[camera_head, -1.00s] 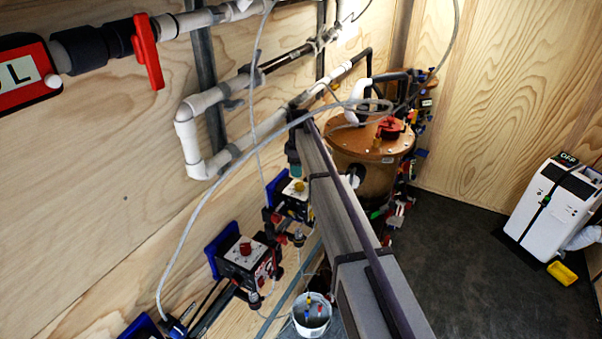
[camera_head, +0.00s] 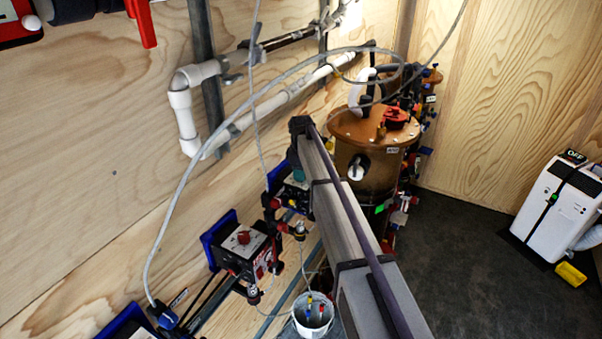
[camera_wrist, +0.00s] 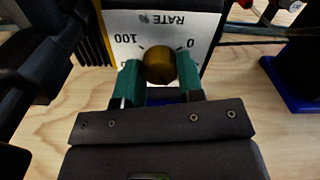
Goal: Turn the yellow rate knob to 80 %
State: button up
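The yellow rate knob (camera_wrist: 160,65) is in the wrist view, on a white panel (camera_wrist: 185,25) whose "RATE %" label appears upside down, with 100 on the left and 0 on the right. The knob's pointer mark is not readable. The green fingers of my gripper (camera_wrist: 160,88) stand close on both sides of the knob. No clear gap shows, but I cannot tell whether they clamp it. In the head view my gripper (camera_head: 298,174) is over the farther pump unit (camera_head: 287,196), and the yellow knob is hidden.
A nearer pump unit (camera_head: 256,255) with a red knob (camera_head: 243,238) is mounted along the wall. A white bucket (camera_head: 312,326) stands below. Grey hose (camera_head: 172,215) and pipes run along the wall. A brown tank (camera_head: 350,133) is behind. Open floor (camera_head: 460,250) lies to the right.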

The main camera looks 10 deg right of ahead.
jog(key=c, duration=0.4)
jog(key=shift+m, duration=0.5)
jog(key=m, duration=0.3)
jog(key=shift+m, duration=0.4)
jog(key=m, duration=0.4)
jog(key=shift+m, duration=0.3)
jog(key=m, duration=1)
jog(key=shift+m, duration=0.3)
